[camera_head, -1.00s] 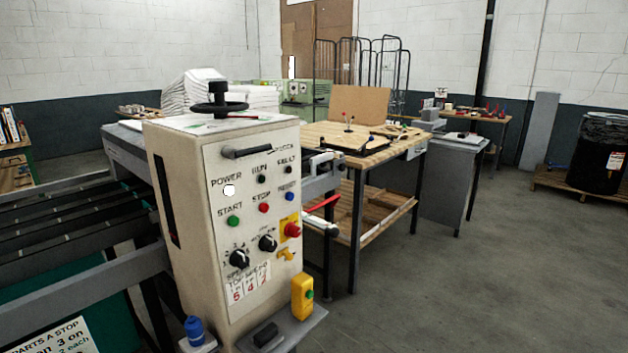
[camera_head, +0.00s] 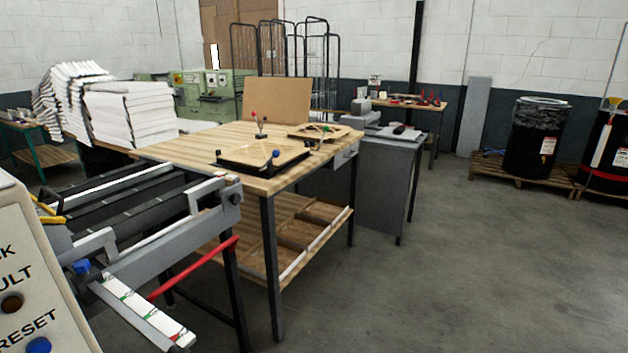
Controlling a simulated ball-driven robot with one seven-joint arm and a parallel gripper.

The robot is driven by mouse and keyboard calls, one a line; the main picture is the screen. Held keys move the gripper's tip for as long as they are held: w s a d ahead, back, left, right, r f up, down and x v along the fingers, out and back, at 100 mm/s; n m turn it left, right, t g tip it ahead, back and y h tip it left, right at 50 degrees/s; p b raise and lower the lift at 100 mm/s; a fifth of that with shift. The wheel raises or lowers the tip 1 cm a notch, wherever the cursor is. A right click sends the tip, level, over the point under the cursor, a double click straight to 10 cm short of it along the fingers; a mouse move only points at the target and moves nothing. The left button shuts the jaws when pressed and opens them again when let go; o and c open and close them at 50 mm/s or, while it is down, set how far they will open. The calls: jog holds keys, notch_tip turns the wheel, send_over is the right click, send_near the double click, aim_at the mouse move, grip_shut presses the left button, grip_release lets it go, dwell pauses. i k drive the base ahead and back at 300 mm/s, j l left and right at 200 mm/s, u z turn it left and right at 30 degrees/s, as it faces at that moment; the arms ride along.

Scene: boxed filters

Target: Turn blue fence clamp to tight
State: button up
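A small blue knob (camera_head: 82,267) sits on the grey rail at the near end of the conveyor machine, at the lower left; it looks like the blue fence clamp. It is beside a white scale strip (camera_head: 145,318) with green and red marks. It is too small to tell whether it is tight or loose. My gripper is not in view.
The cream control panel (camera_head: 45,290) stands at the left edge, close by. A red bar (camera_head: 195,267) slopes beside the machine. A wooden workbench (camera_head: 180,150) with a black-framed jig (camera_head: 262,165) stands behind. The floor (camera_head: 450,280) at right is clear.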

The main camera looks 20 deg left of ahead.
aim_at(81, 267)
jog(key=i+u, duration=0.2)
jog(key=i, duration=0.65)
jog(key=i+l+u, duration=0.25)
jog(key=i, duration=0.55)
jog(key=j, duration=0.1)
